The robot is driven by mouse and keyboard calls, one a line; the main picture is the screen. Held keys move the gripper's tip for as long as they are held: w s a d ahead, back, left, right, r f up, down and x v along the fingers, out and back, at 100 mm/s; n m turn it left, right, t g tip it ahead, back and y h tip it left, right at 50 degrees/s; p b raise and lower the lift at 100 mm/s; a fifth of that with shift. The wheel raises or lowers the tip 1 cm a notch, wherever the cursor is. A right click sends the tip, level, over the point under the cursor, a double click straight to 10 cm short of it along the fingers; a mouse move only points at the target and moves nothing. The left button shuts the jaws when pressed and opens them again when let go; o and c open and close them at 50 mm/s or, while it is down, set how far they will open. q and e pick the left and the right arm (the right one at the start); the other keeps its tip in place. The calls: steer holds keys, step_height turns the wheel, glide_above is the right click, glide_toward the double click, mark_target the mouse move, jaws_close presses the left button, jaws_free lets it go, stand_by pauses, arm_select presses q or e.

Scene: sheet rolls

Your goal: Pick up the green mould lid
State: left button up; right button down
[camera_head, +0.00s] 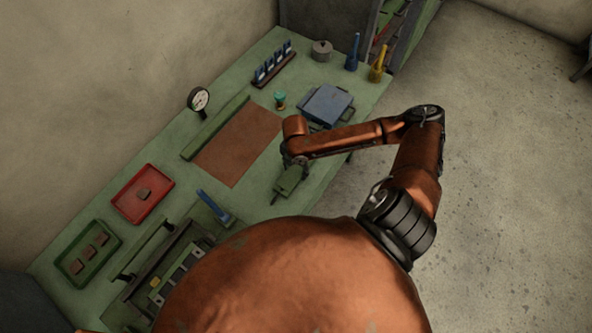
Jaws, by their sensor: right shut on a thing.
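The green mould lid (288,182) is a small green piece near the front right edge of the table (255,203). My right gripper (294,164) points down at its upper end and is shut on it. The fingers are small and dark here, so the exact contact is hard to see. I cannot tell whether the lid touches the table. My left gripper is out of view.
A blue-grey block (326,104) stands close behind my right arm. A brown sheet (238,145) lies mid-table beside a long green bar (214,128). A red tray (142,194), a green tray (88,254) and a blue-handled tool (214,207) are at left.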

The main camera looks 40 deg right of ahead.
mark_target(295, 172)
steer(key=shift+r, duration=0.25)
steer(key=shift+w+r, duration=0.1)
steer(key=shift+r, duration=0.1)
steer(key=r, duration=0.3)
steer(key=shift+s+a+r, duration=0.15)
steer(key=shift+s+a, duration=0.1)
steer(key=s+a+r+p, duration=0.7)
steer(key=s+a+r, duration=0.2)
steer(key=shift+s+a, duration=0.15)
steer(key=shift+a, duration=0.15)
